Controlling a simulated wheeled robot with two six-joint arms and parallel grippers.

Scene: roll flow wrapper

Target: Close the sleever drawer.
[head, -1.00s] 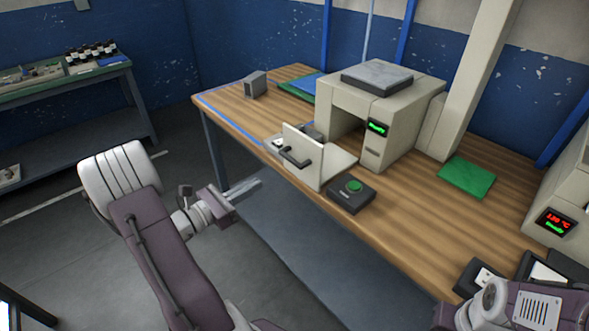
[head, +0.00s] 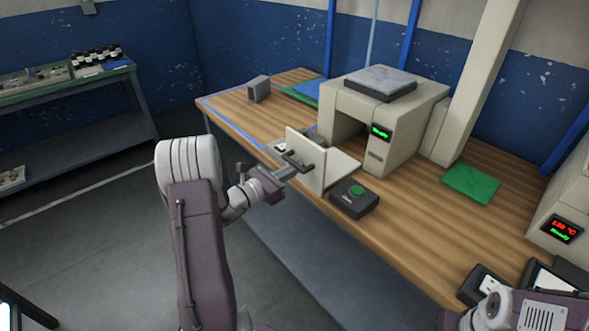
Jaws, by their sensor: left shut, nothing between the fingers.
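The sleever (head: 405,130) is a beige machine on the wooden table, with a grey plate on top and a green-lit display. Its drawer (head: 316,166) stands open, pulled out toward the table's front edge, with an upright beige front panel. A dark handle (head: 297,161) is on the panel's outer face. My left gripper (head: 286,172) is shut and empty, with its fingertips close to the panel just below the handle. I cannot tell whether they touch. Only part of my right arm shows at the bottom right; its fingers are not seen.
A black box with a green button (head: 354,197) stands right of the drawer near the front edge. A green mat (head: 470,183) lies to the right. A small grey block (head: 259,89) stands at the back left. A beige device with a red display (head: 562,227) is at the right edge.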

